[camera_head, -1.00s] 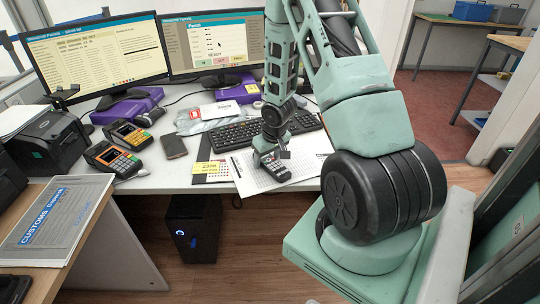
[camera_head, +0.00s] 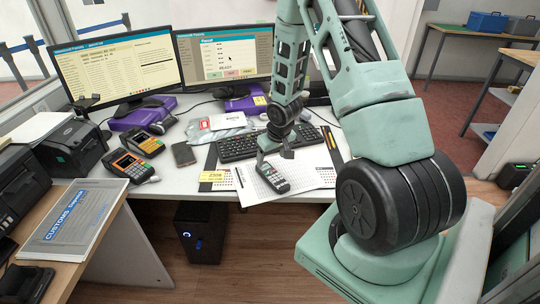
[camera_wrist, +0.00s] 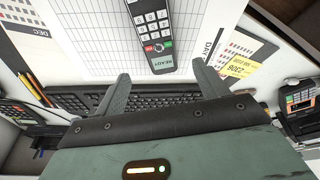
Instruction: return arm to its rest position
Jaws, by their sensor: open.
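My gripper (camera_head: 275,155) is open and empty, just above the desk. In the wrist view its two fingers (camera_wrist: 162,80) stand wide apart with nothing between them. A dark handheld device (camera_head: 272,177) with a keypad lies on a printed grid sheet (camera_head: 312,178), in front of the gripper and apart from it. In the wrist view the device (camera_wrist: 152,25) lies beyond the fingertips, its small green screen reading READY and its far end cut off by the frame.
A black keyboard (camera_head: 238,147) lies right behind the gripper. Two monitors (camera_head: 115,62) (camera_head: 228,56) stand at the back. Card terminals (camera_head: 132,165), a dark phone (camera_head: 184,154) and a yellow-marked card (camera_head: 222,178) lie to the left.

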